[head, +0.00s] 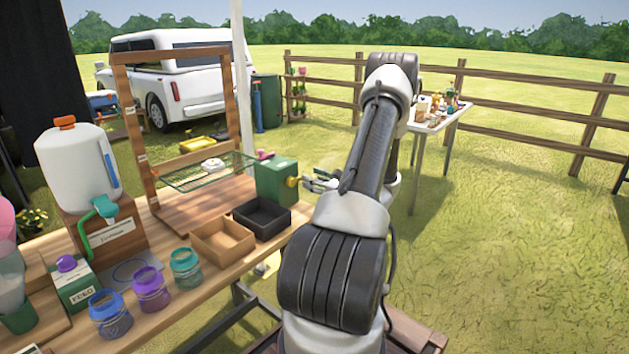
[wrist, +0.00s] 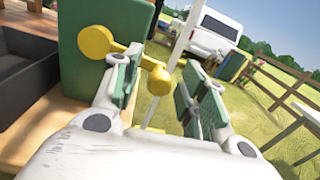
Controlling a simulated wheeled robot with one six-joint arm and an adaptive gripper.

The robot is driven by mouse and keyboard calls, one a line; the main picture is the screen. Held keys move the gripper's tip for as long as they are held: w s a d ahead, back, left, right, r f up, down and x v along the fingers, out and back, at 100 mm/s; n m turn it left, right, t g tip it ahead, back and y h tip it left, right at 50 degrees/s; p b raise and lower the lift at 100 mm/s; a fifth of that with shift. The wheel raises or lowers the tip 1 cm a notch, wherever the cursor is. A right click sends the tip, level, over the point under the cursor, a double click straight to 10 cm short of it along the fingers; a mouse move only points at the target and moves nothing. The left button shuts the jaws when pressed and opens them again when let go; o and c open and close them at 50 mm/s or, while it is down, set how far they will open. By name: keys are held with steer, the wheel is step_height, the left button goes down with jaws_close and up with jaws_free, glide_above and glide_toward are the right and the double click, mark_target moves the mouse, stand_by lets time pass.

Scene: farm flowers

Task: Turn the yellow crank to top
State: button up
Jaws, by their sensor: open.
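The yellow crank (wrist: 97,42) is mounted on the side of a green box (wrist: 75,70). In the wrist view its arm runs right from the round hub and ends in a yellow knob (wrist: 159,79). In the head view the crank (head: 291,182) shows small on the right face of the green box (head: 274,183). My gripper (wrist: 162,76) is open, its two green-padded fingers on either side of the knob. The left finger overlaps part of the crank arm; I cannot tell whether it touches. My gripper also shows in the head view (head: 318,180), just right of the crank.
A black tray (head: 262,224) and a brown tray (head: 223,251) sit on the wooden table near the box. A wooden frame with a green mesh rack (head: 205,172) stands behind them. Open grass lies right of my arm, with a small table (head: 433,125) farther back.

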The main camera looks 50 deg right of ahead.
jaws_close()
steer(key=shift+f, duration=0.15)
steer(key=m, duration=0.1)
steer(key=f+m, duration=0.1)
steer(key=shift+a+f+m, duration=0.2)
steer(key=shift+f+m, duration=0.05)
steer(key=shift+m, duration=0.05)
steer(key=m, duration=0.1)
steer(key=f+m, duration=0.1)
steer(key=shift+a+f+m, duration=0.3)
steer(key=shift+a, duration=0.05)
steer(key=m, duration=0.1)
steer(key=a+f+m, duration=0.1)
steer(key=m, duration=0.1)
steer(key=shift+s+a+f, duration=0.1)
steer(key=shift+a+f, duration=0.1)
steer(key=shift+f, duration=0.1)
steer(key=shift+a+f+m+g+y, duration=0.35)
steer(key=shift+a+m, duration=0.2)
steer(key=shift+m, duration=0.65)
steer(key=shift+f, duration=0.1)
